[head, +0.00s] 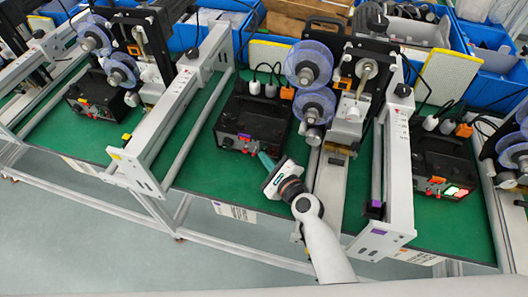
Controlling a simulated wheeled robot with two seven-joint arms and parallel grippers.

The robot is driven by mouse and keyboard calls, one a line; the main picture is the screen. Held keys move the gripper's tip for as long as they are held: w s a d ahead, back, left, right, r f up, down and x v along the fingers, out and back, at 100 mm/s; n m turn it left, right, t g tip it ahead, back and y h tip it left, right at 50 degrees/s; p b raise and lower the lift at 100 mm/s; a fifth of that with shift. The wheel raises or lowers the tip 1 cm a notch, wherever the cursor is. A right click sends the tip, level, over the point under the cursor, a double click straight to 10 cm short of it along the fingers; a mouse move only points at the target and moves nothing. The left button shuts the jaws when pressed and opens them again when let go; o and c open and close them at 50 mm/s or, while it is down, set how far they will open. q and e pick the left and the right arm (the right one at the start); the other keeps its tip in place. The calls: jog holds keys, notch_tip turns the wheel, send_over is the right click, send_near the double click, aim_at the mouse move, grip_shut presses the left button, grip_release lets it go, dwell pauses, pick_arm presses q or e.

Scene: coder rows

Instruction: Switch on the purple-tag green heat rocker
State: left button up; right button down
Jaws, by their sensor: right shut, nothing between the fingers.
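Small red and orange controls show to the right of the tag. The green heat rocker on this panel is too small or hidden to make out, and I cannot tell its state. My right gripper (266,160) is shut and empty, its teal fingertips close to the right end of that front panel. I cannot tell whether they touch it. My left gripper is out of view.
Another black box (445,168) at the right has a lit green and red control. A further box (96,99) stands at the left. White frame rails (140,170) and blue film reels (309,62) flank the middle box. Green mat (205,175) lies bare before it.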

jog(key=shift+s, duration=0.15)
jog(key=shift+s+a+r+p, duration=0.15)
jog(key=shift+s+a+p, duration=0.15)
jog(key=shift+s, duration=0.3)
jog(key=shift+s, duration=0.2)
jog(key=shift+s+a+r+p, duration=0.1)
jog(key=shift+s+a+p, duration=0.15)
jog(key=shift+s, duration=0.45)
jog(key=shift+s+a+r+p, duration=0.15)
jog(key=shift+s+a+p, duration=0.1)
jog(key=shift+s, duration=0.5)
jog(key=shift+s+a+r+p, duration=0.15)
jog(key=shift+s+a, duration=0.1)
jog(key=shift+s, duration=0.45)
jog(key=shift+f, duration=0.1)
